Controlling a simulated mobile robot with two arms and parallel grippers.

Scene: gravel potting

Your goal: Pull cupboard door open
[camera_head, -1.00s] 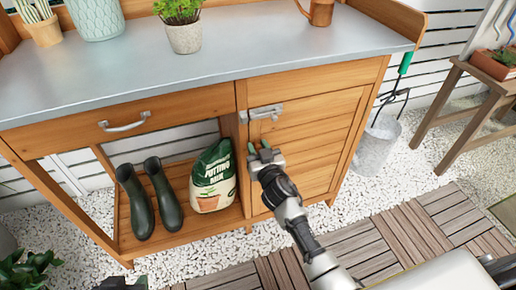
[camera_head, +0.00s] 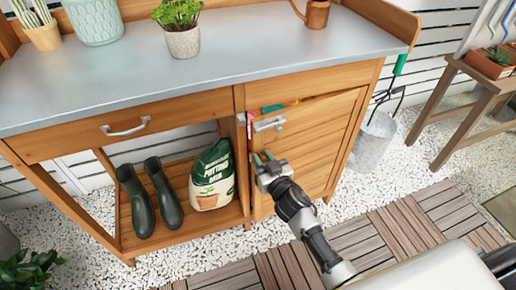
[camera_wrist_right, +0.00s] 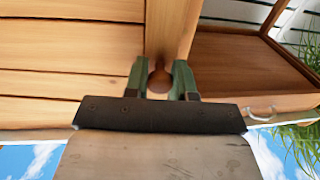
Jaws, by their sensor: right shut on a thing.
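The wooden cupboard door (camera_head: 308,150) on the right side of the potting bench stands ajar. A gap shows along its top and left edge. Its metal latch (camera_head: 269,124) sits at the door's upper left corner. My right gripper (camera_head: 264,160) is at the door's left side, just below the latch. In the right wrist view its green fingers (camera_wrist_right: 160,78) are shut on a round brown knob (camera_wrist_right: 159,84) in front of the door's edge. My left gripper is out of view.
Small pink and green items (camera_head: 272,108) show in the gap. A potting mix bag (camera_head: 212,178) and dark boots (camera_head: 163,195) stand on the open shelf left of the door. A metal bucket (camera_head: 372,142) stands right of the bench. Decking and gravel in front are clear.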

